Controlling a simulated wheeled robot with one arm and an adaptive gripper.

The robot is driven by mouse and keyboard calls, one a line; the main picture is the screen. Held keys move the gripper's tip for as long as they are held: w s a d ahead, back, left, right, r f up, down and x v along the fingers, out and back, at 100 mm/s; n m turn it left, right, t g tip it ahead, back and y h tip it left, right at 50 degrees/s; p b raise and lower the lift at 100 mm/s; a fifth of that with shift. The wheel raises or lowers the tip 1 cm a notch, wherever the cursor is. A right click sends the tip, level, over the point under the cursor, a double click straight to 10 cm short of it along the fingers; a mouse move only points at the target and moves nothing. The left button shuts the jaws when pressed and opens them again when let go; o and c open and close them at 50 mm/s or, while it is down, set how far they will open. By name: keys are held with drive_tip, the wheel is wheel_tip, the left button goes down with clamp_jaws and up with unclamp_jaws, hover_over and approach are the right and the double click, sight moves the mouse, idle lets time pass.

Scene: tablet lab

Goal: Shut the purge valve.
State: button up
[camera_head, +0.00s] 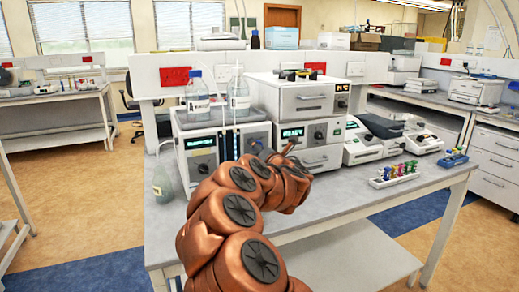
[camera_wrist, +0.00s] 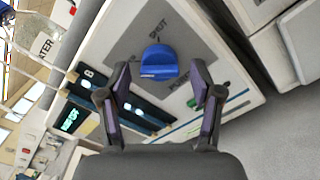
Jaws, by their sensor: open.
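The blue valve knob (camera_wrist: 158,63) sits on a grey plate on the white front of an instrument in the wrist view. A label that seems to read SHUT is above it in the picture, and another label, partly hidden by a finger, is below right. I cannot tell which mark the knob points to. My gripper (camera_wrist: 161,70) is open, with one finger on each side of the knob. I cannot tell whether they touch it. In the head view, the instrument (camera_head: 200,142) stands on the bench, and my copper arm hides the knob and gripper.
Bottles (camera_head: 198,102) stand on top of the instrument. A stacked oven-like unit (camera_head: 310,103) is close on its right. Small coloured vials (camera_head: 393,172) stand in a rack on the bench's right part. The bench front (camera_head: 340,205) is mostly clear.

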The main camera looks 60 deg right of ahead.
drive_tip(key=shift+c, duration=0.3)
drive_tip(key=c, duration=1.1)
drive_tip(key=shift+m, duration=0.4)
drive_tip(key=shift+r+m+p, duration=0.15)
drive_tip(key=shift+m+p, duration=3.3)
drive_tip(key=shift+m, duration=5.25)
